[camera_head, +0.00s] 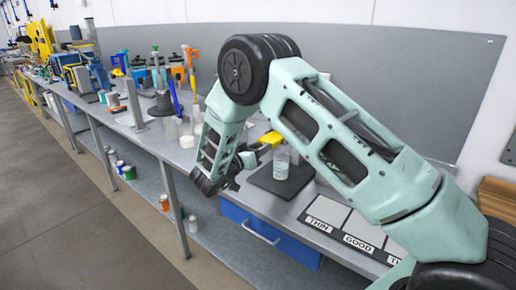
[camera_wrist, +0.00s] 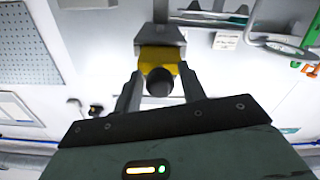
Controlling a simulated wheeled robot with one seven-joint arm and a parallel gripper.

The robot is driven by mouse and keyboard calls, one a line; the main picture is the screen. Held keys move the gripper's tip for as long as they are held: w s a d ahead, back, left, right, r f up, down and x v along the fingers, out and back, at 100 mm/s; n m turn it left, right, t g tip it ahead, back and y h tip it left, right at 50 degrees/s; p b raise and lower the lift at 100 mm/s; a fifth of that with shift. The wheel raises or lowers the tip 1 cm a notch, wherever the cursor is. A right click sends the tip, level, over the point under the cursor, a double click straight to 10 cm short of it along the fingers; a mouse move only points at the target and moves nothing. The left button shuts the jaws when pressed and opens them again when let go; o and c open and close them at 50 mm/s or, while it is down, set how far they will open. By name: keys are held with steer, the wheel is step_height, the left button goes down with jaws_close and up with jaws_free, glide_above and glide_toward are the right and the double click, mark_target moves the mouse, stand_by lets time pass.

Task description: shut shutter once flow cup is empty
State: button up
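My gripper (camera_head: 236,172) is at the bench front, left of a yellow part (camera_head: 271,138) above a clear beaker (camera_head: 281,166). The beaker stands on a dark mat (camera_head: 262,182) and looks pale inside. In the wrist view, my gripper (camera_wrist: 159,80) is open, with a yellow part (camera_wrist: 158,58) and a dark round knob (camera_wrist: 160,82) between its fingers. I cannot tell whether the fingers touch them. A grey block (camera_wrist: 159,36) joins the yellow part. The flow cup's inside, any stream and the shutter's position cannot be made out.
A panel marked THIN and GOOD (camera_head: 350,226) lies on the bench right of the mat, partly behind my arm. Bottles and tools (camera_head: 175,85) crowd the bench to the left. A blue drawer (camera_head: 262,232) is below. The aisle floor (camera_head: 60,200) is clear.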

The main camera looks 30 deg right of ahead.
mark_target(267, 141)
jaws_close()
steer(key=x, duration=0.4)
steer(key=shift+w+d+b, duration=0.1)
steer(key=shift+d+b, duration=0.05)
steer(key=shift+b, duration=0.25)
steer(key=shift+r, duration=0.1)
steer(key=shift+o, duration=1.6)
jaws_free()
steer(key=shift+d, duration=0.1)
steer(key=b+v, duration=0.5)
steer(key=v, duration=1.2)
steer(key=shift+a, duration=0.4)
